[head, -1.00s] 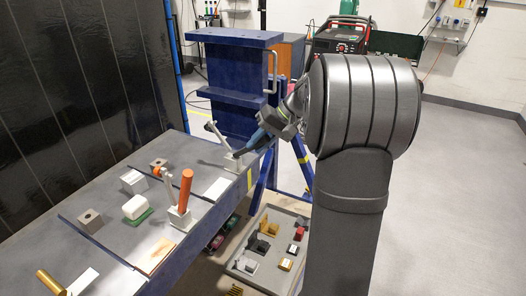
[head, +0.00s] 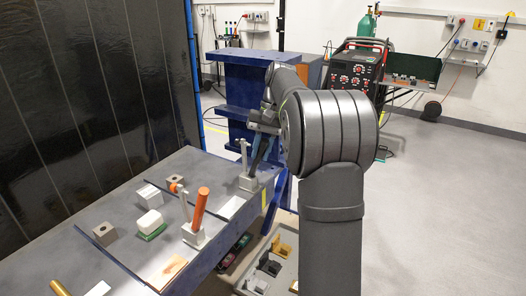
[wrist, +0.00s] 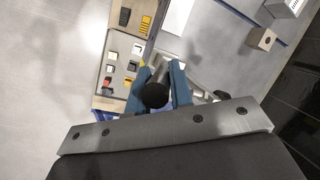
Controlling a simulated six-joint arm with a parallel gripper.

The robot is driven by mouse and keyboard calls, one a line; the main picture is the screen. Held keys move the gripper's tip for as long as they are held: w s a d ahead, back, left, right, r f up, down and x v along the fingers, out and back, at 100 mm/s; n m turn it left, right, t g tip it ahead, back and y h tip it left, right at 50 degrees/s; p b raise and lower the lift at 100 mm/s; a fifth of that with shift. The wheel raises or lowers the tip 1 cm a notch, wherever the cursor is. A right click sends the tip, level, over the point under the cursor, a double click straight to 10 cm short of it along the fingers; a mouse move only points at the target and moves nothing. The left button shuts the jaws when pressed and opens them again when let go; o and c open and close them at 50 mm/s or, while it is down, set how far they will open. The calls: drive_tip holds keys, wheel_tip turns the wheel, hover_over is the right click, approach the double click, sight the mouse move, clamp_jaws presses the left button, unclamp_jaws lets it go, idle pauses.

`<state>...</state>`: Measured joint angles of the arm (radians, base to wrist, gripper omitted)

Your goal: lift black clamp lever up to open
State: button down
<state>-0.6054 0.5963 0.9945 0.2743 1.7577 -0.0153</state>
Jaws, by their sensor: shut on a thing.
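The black clamp lever (head: 255,160) rises steeply from the far clamp's grey base (head: 247,184) on the bench. The clamp's light metal arm (head: 243,155) stands nearly upright beside it. My gripper (head: 264,144) is at the lever's upper part, its blue fingers partly hidden by my arm. In the wrist view my gripper (wrist: 158,90) is shut on the lever, whose round black end (wrist: 154,95) shows between the blue fingers.
A nearer clamp with an orange handle (head: 200,208) stands on the bench. A white block on green (head: 150,222) and holed grey blocks (head: 104,234) lie left. A blue steel stand (head: 236,90) rises behind. A parts tray (wrist: 122,62) lies below the bench edge.

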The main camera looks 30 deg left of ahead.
idle(0.3)
drive_tip(key=c, duration=1.3)
unclamp_jaws()
drive_tip(key=shift+r, duration=0.1)
drive_tip(key=v, duration=0.7)
drive_tip(key=shift+r, duration=0.2)
drive_tip(key=shift+f, duration=0.1)
drive_tip(key=x, duration=0.7)
drive_tip(key=shift+f, duration=0.25)
drive_tip(key=shift+d, duration=0.1)
drive_tip(key=shift+a, duration=0.2)
